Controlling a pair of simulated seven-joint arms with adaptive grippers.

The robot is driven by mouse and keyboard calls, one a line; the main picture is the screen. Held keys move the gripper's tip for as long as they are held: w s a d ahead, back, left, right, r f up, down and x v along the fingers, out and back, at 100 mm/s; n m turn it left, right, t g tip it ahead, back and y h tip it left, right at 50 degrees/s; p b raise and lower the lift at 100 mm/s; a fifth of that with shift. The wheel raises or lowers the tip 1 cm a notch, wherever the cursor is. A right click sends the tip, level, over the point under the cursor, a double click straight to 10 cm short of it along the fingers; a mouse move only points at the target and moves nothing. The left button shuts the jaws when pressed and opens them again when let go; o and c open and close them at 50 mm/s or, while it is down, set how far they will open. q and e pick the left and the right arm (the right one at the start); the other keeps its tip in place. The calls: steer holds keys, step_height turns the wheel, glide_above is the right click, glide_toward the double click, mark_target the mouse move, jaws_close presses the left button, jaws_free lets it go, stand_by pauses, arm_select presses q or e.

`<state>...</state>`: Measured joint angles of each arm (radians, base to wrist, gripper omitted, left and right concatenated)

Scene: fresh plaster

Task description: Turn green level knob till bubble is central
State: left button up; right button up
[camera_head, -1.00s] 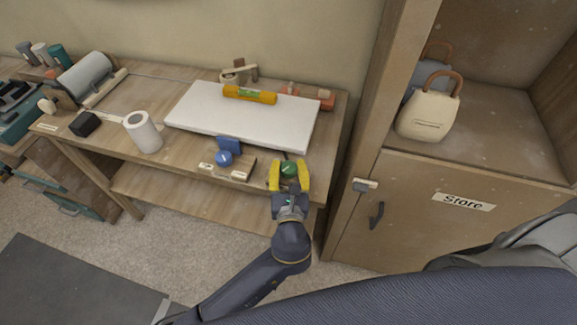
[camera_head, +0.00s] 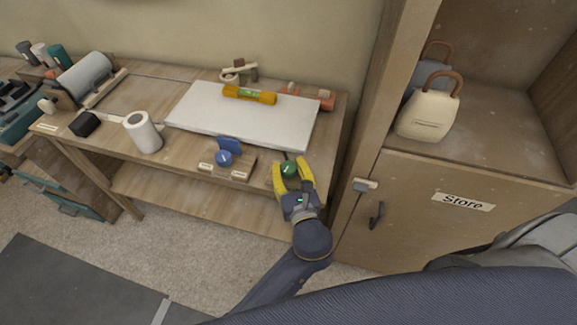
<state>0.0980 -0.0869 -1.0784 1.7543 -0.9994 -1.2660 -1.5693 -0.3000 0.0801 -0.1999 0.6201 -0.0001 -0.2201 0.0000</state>
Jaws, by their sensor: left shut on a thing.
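The green knob (camera_head: 289,169) sits at the front right of the wooden workbench. My left gripper (camera_head: 292,170) comes from below with its yellow fingers on either side of the knob, shut on it. The yellow-orange spirit level (camera_head: 250,94) lies on the back part of a white slab (camera_head: 220,118). Its green vial shows in the middle, but the bubble is too small to place. A blue knob (camera_head: 224,158) with a blue plate (camera_head: 229,145) behind it stands left of the green one. My right gripper is not in view.
Small paper labels (camera_head: 239,175) lie near the blue knob. A white roll (camera_head: 143,132) and a black block (camera_head: 84,124) are at the left.

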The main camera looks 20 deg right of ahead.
arm_select(q)
steer(key=o, duration=1.2)
steer(key=shift+c, duration=0.2)
steer(key=shift+h, duration=0.3)
